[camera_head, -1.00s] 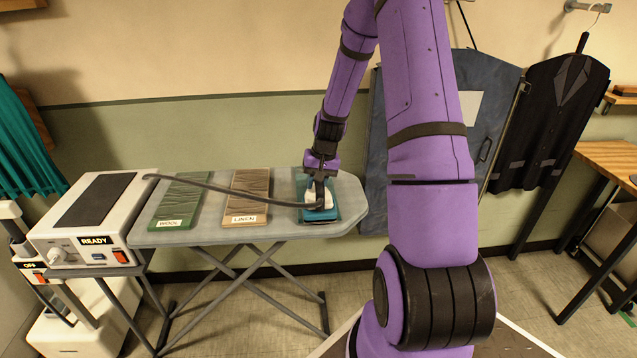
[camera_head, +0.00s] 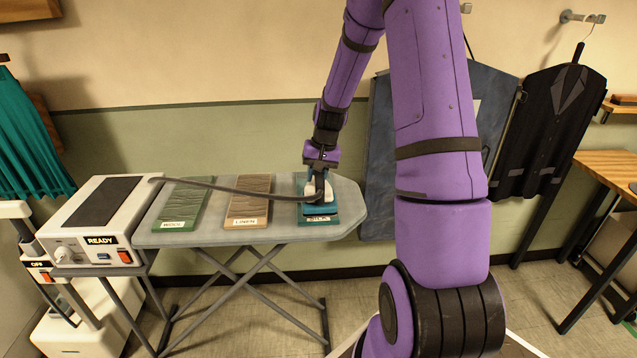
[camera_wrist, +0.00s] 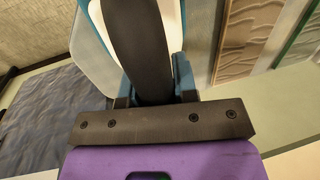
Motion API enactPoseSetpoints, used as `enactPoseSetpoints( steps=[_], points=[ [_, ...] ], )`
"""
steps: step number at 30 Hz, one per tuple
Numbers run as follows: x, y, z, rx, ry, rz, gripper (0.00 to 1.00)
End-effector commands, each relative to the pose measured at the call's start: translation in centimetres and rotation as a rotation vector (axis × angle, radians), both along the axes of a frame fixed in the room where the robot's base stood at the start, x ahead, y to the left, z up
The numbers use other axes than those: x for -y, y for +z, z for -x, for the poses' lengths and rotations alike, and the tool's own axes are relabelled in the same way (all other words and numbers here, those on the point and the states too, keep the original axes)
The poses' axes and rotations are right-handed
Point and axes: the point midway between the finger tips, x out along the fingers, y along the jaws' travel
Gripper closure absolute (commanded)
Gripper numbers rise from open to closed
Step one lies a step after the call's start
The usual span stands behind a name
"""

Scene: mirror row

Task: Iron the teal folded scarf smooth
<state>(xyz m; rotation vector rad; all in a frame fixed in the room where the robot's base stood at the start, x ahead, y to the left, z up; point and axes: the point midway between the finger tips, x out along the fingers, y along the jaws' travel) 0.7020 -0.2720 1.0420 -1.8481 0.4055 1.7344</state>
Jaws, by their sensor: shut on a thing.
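The teal folded scarf (camera_head: 303,213) lies flat at the right end of the ironing board (camera_head: 280,233), with a SILK label at its front edge. A white and blue iron (camera_head: 318,192) rests on or just over the scarf and hides its middle; I cannot tell if they touch. My gripper (camera_head: 320,168) is above the scarf, shut on the iron. The wrist view shows part of the iron's white and blue body (camera_wrist: 102,45) close up. The scarf's wrinkles are too small to judge.
A dark hose (camera_head: 225,189) runs from the iron to the white station (camera_head: 95,220), marked READY, at left. Green WOOL (camera_head: 183,203) and brown LINEN (camera_head: 249,200) cloths lie left of the scarf. A blue garment bag (camera_head: 385,165) and dark jacket (camera_head: 550,120) hang behind.

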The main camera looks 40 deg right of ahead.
Motion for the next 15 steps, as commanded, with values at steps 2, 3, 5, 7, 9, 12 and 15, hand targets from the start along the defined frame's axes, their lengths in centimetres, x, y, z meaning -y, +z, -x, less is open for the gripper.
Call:
enactPoseSetpoints(
  steps=[2,3,5,7,9,12,15],
  points=[
    [-0.1,0.8,-0.2,0.003,0.001,0.002,1.0],
    [-0.2,1.1,-0.3,0.003,0.001,0.002,1.0],
    [-0.2,1.5,-0.3,0.003,0.002,0.002,1.0],
    [-0.3,2.0,-0.4,0.002,0.003,0.001,1.0],
    [-0.3,2.2,-0.4,0.002,0.002,0.001,1.0],
    [-0.4,2.4,-0.4,0.001,0.002,0.001,1.0],
    [-0.3,2.4,-0.4,0.001,0.002,0.001,1.0]
  ],
)
